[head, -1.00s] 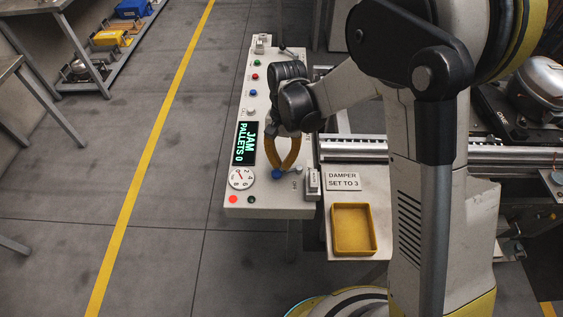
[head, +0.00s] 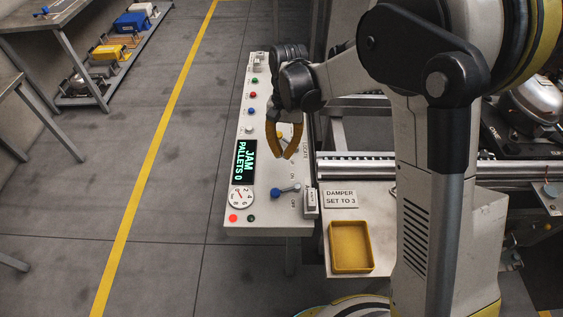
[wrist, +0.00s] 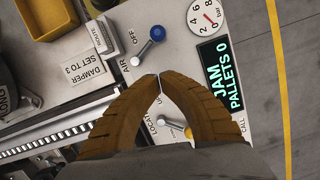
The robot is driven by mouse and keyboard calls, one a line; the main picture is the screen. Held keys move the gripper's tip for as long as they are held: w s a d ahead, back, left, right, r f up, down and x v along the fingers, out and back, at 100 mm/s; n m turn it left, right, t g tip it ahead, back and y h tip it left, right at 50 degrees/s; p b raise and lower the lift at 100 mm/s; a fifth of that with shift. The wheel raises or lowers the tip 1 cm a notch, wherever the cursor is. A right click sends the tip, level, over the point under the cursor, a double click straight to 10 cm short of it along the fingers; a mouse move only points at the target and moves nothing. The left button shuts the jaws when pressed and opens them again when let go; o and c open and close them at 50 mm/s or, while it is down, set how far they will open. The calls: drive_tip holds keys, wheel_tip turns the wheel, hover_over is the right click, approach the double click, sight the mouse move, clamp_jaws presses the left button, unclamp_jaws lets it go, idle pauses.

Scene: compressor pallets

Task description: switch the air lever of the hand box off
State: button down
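The hand box (head: 262,212) is a long pale panel. Its air lever (head: 287,190) has a blue knob that points left from its pivot, with ON marked behind and OFF in front. In the wrist view the blue knob (wrist: 157,33) lies up and right of the pivot, near the OFF print, and nothing touches it. My gripper (head: 284,157) is over the panel behind the lever. Its curved orange fingers meet at the tips in the wrist view (wrist: 158,75), with nothing between them. The fingers partly hide the panel around the locate lever (wrist: 175,126).
The display (head: 244,163) reads JAM, PALLETS 0. A gauge (head: 241,196) sits in front of it. A small switch block (head: 311,202), a DAMPER SET TO 3 sign (head: 340,198) and a yellow tray (head: 351,246) are to the right. Coloured buttons line the panel's back part.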

drive_tip(key=v, duration=0.3)
drive_tip(key=shift+w+r+p, duration=0.15)
drive_tip(key=shift+r+p, duration=0.05)
drive_tip(key=shift+p, duration=0.2)
